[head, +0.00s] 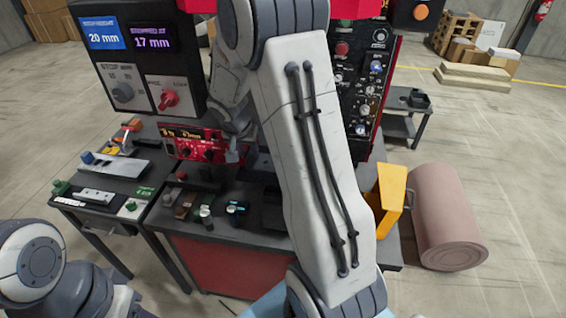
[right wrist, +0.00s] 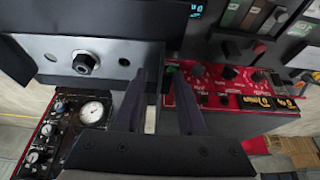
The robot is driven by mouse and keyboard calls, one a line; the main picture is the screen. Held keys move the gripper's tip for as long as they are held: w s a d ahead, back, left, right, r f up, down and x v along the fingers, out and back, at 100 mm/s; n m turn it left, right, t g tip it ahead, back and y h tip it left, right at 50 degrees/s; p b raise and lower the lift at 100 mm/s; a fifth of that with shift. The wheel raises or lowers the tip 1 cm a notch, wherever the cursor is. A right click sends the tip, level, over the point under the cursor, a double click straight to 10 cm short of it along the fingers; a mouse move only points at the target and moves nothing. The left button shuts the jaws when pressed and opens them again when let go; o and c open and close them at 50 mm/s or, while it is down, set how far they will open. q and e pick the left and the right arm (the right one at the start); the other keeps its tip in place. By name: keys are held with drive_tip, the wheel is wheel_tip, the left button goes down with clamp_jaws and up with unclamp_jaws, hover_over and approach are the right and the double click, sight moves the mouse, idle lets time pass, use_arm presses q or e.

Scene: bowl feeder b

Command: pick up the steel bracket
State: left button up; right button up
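I cannot tell for sure which piece is the steel bracket. A flat silver metal piece (head: 95,195) lies on the left table between small green parts. My right gripper (head: 234,150) is above the bench by the red control panel, partly hidden by my own forearm. In the right wrist view its two dark fingers (right wrist: 160,78) stand apart, and I see nothing held between them. A light metal plate with holes (right wrist: 112,52) is left of the fingers there. My left arm shows at the lower left, but its gripper is out of the picture.
The red control panel (head: 200,145) with knobs stands close to the right gripper. Small parts sit along the bench front. A yellow bin (head: 392,187) is at the bench's right end, beside a pink roll (head: 445,220). A display box (head: 135,50) rises at upper left.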

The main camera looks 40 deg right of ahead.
clamp_jaws()
drive_tip(key=shift+r, duration=0.1)
idle(1.2)
